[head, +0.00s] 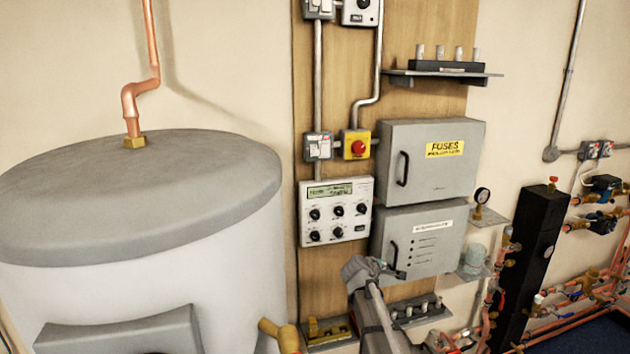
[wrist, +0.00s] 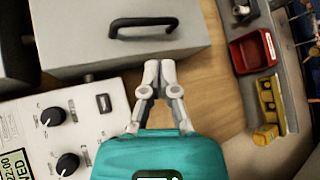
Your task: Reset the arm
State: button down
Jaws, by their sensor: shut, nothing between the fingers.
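My arm (head: 375,305) reaches up from the bottom of the head view, in front of the wooden backboard. My gripper (wrist: 159,80) shows in the wrist view with its two fingertips together and nothing between them. In that view it is in front of the bare wood, beside a grey box with a black handle (wrist: 143,24) and a white control panel (wrist: 65,125). In the head view the gripper (head: 394,270) is small and overlaps the lower grey box, so its exact gap to the box cannot be told.
A fuse box (head: 438,180) and lower grey box (head: 430,222) hang right of the control panel (head: 336,195). A large cylinder tank (head: 140,260) stands left. A shelf (head: 415,315) is low by my arm. Copper pipes and a black column (head: 533,255) are right. A red bin (wrist: 250,52) shows too.

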jog(key=s+a+f+m+g+y, duration=0.1)
jog(key=s+f+m+g+y, duration=0.1)
jog(key=s, duration=0.8)
jog(key=s+a+f+m+g+y, duration=0.2)
jog(key=s+f+m+g+y, duration=0.1)
jog(key=s, duration=0.7)
jog(key=s+a+f+m+g+y, duration=0.2)
jog(key=s+f+m+g, duration=0.3)
jog(key=s+m, duration=0.3)
jog(key=s, duration=0.2)
jog(key=shift+s+f+y, duration=0.35)
jog(key=shift+y, duration=0.05)
jog(key=c, duration=1.3)
grip_release()
jog(key=shift+a, duration=0.1)
jog(key=shift+c, duration=0.2)
